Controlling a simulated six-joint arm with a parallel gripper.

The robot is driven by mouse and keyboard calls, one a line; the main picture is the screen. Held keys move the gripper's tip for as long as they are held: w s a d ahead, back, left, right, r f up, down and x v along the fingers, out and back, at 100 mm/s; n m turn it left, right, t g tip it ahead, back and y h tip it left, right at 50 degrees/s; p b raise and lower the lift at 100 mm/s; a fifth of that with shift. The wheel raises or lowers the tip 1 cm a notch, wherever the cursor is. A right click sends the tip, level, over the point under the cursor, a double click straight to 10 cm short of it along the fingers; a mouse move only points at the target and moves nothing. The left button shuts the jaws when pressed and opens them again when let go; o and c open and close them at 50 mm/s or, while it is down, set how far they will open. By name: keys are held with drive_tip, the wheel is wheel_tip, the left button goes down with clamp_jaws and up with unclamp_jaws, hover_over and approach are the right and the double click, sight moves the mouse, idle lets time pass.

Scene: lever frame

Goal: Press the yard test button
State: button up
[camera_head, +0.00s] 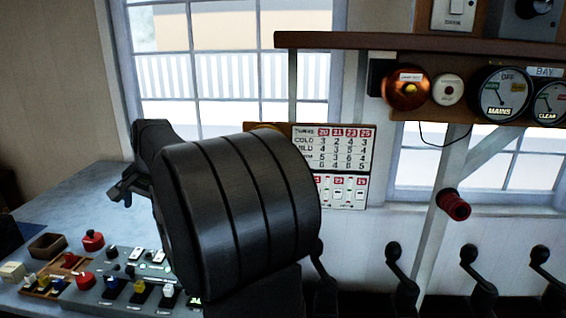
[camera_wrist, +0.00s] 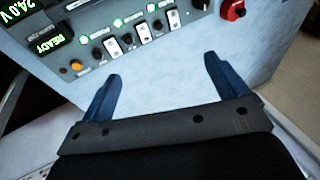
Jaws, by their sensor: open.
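No label reading "yard test" can be made out, so I cannot tell which control is that button. In the wrist view, a grey control panel (camera_wrist: 120,50) has a small orange round button (camera_wrist: 76,64) beside a green READY display (camera_wrist: 48,43), and several white switches. In the head view, the panel (camera_head: 105,292) lies at lower left, with a red mushroom button (camera_head: 85,281) near it. My gripper (camera_wrist: 160,68) is open and empty, its blue fingers short of the panel's front edge in the picture. In the head view, my gripper (camera_head: 122,190) is above the bench, partly hidden by my arm.
A red button box (camera_wrist: 232,10) stands right of the panel in the wrist view. The blue-grey bench (camera_head: 60,220) has clear room behind the controls. Several black levers (camera_head: 393,255) stand at right.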

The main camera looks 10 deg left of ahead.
clamp_jaws()
idle(1.5)
